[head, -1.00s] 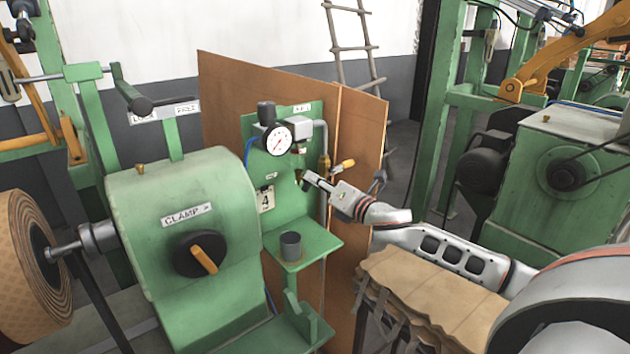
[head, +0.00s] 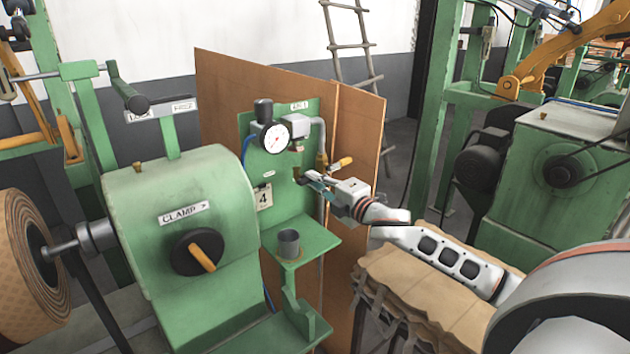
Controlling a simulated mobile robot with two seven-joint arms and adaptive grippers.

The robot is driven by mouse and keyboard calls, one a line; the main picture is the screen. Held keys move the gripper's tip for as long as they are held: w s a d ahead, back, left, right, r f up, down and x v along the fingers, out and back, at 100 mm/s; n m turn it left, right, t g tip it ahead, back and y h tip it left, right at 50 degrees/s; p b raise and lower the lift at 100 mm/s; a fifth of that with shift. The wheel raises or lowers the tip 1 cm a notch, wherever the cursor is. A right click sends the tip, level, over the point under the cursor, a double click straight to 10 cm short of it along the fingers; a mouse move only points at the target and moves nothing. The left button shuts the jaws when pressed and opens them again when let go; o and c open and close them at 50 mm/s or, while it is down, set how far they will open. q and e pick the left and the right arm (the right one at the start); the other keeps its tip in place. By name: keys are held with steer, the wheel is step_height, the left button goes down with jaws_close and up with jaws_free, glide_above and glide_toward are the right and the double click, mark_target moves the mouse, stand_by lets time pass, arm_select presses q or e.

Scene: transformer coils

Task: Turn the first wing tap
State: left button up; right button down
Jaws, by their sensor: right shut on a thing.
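My right gripper (head: 312,181) reaches in from the right to the green panel (head: 291,213), below the dial gauge. It is shut at a small fitting on the panel front, which I take to be the wing tap; the fingers hide nearly all of it, and its turn angle cannot be told. A yellow-handled lever (head: 342,163) sticks out just above and to the right of the gripper. My left gripper is not in view.
The dial gauge (head: 274,140) and a grey cup (head: 289,243) on a green shelf are near the gripper. The green clamp housing (head: 152,220) stands left. A brown board (head: 360,140) is behind the panel. A paper-covered stack (head: 440,290) lies under my right arm.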

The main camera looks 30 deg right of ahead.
steer(key=shift+m, duration=0.5)
steer(key=c, duration=2.1)
jaws_free()
steer(key=shift+c, duration=0.2)
steer(key=shift+s+f, duration=0.1)
steer(key=s+d, duration=0.1)
steer(key=s, duration=1.1)
